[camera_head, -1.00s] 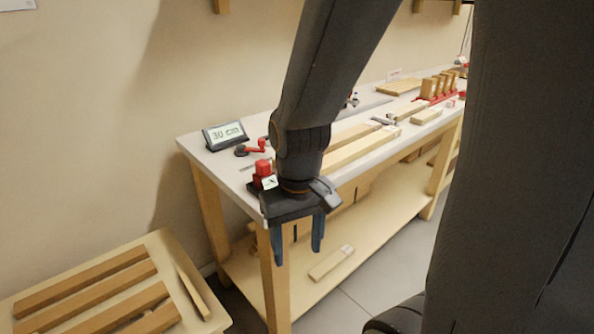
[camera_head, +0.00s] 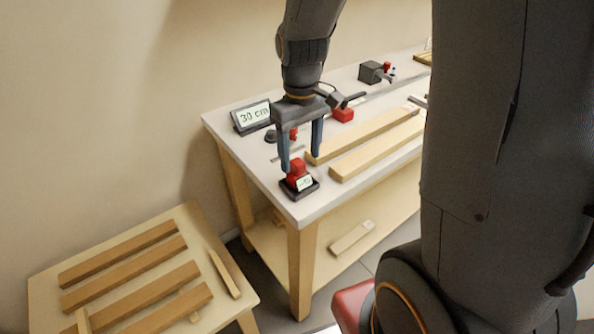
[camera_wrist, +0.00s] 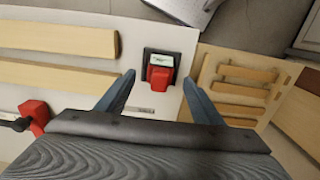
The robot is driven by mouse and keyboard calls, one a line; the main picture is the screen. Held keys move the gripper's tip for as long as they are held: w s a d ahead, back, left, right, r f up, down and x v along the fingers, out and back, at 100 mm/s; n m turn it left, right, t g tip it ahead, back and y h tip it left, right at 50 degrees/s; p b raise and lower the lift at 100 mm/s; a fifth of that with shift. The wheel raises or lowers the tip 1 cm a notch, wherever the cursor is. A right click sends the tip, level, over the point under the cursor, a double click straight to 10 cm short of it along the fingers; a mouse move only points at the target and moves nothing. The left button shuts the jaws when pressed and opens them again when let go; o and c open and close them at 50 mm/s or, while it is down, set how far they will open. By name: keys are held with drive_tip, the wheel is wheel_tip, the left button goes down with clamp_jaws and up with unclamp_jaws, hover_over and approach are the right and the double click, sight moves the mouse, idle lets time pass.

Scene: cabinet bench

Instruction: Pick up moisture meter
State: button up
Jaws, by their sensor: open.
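The moisture meter (camera_head: 297,174) is a red block with a small pale display, seated on a black square base near the front corner of the bench. In the wrist view the moisture meter (camera_wrist: 161,66) lies ahead of and roughly between the fingers. My gripper (camera_head: 301,164) is open and empty, pointing down, with its fingertips close to the top of the meter in the head view. In the wrist view my gripper (camera_wrist: 159,82) shows its two blue fingers spread wide on either side. I see no contact with the meter.
The white bench (camera_head: 268,182) holds long wooden strips (camera_head: 375,150) to the right, a "30 cm" sign (camera_head: 252,117) behind, and a red item (camera_head: 343,114). A lower wooden table (camera_head: 215,229) with several slats stands at left.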

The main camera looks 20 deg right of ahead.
sight(298, 162)
drive_tip(key=shift+w+a+f+p, duration=0.15)
drive_tip(key=shift+f+p, duration=0.3)
drive_tip(key=shift+f, duration=0.9)
drive_tip(key=shift+w+f+p, duration=0.1)
drive_tip(key=shift+f+p, duration=0.35)
drive_tip(key=shift+f, duration=0.85)
drive_tip(key=shift+c, duration=0.4)
drive_tip(key=c, duration=1.1)
drive_tip(key=shift+c, duration=0.2)
drive_tip(key=shift+r, duration=0.15)
wheel_tip(298, 162, up, 10)
drive_tip(key=shift+f+b, duration=0.1)
drive_tip(key=shift+b, duration=1)
